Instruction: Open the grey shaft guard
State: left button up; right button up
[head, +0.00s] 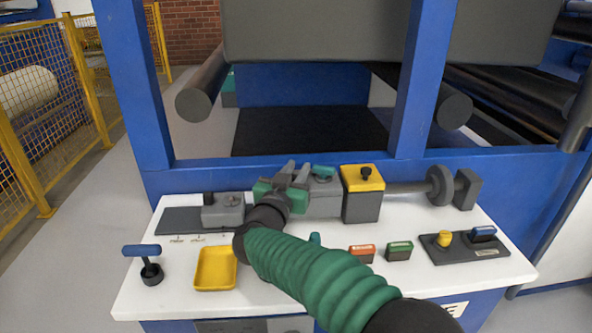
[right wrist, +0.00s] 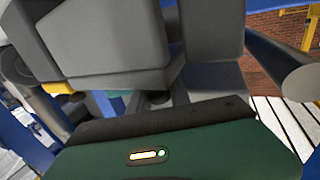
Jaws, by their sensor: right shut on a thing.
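The grey shaft guard (head: 322,198) sits on the white bench, just left of a grey housing with a yellow top. A small teal part (head: 322,171) shows on top of it. My right gripper (head: 294,174), green with grey fingers, is at the guard's left end and is shut on it. The fingers and part of the gripper's body hide the exact grip point. In the right wrist view, large grey surfaces fill the space in front of the green gripper body, too close to tell guard from fingers everywhere. My left gripper is not in view.
The yellow-topped housing (head: 362,180) has a black knob, with a shaft and grey disc (head: 440,186) to its right. A grey block (head: 222,212) stands at left. A yellow tray (head: 215,268), a blue-handled lever (head: 142,250) and a switch panel (head: 465,247) are nearer the front.

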grip_shut()
jog(key=shift+f, duration=0.1)
dwell(0.9)
jog(key=shift+r+p, duration=0.2)
jog(key=shift+p, duration=0.35)
jog(key=r+g+p, duration=0.1)
jog(key=p, duration=0.6)
jog(key=w+r+n+g+y+p, duration=0.1)
jog(key=p, duration=0.6)
jog(key=shift+r+p, duration=0.2)
jog(key=shift+p, duration=0.1)
jog(key=w+g+p, duration=0.1)
jog(key=g+p, duration=0.1)
jog(key=p, duration=0.8)
jog(key=w+n+g+p, duration=0.1)
jog(key=g+p, duration=0.1)
jog(key=p, duration=0.8)
jog(key=shift+f+y, duration=0.2)
jog(key=shift+y, duration=0.2)
jog(key=shift+w+f+p, duration=0.1)
jog(key=shift+f+p, duration=0.2)
jog(key=shift+p, duration=0.6)
